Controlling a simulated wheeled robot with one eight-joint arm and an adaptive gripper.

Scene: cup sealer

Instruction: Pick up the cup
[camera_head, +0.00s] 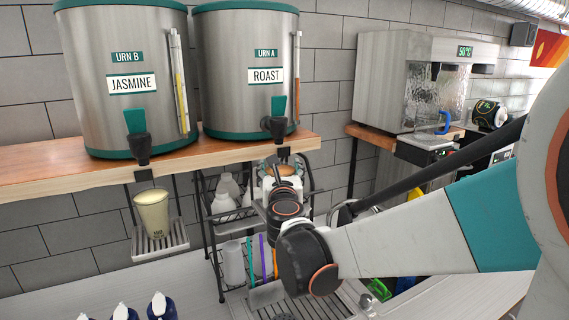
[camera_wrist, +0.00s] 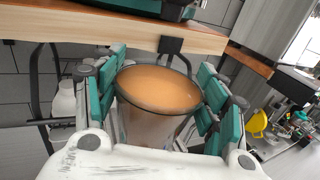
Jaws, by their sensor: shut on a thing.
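My gripper (camera_head: 282,182) is at the middle of the head view, below the ROAST urn (camera_head: 246,75) and its tap. It is shut on a clear cup (camera_wrist: 158,90) of orange-brown drink, with teal finger pads on both sides of the cup in the wrist view. The cup stands nearly upright and its rim is open. In the head view only a bit of the cup (camera_head: 284,171) shows past my gripper. A second, pale yellow cup (camera_head: 153,213) stands on a drip tray (camera_head: 160,246) below the JASMINE urn (camera_head: 125,80).
The wooden shelf (camera_head: 60,178) edge is close above and behind the held cup. A wire rack (camera_head: 232,220) with white bottles stands below and left of my gripper. A steel machine (camera_head: 400,80) sits at the right.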

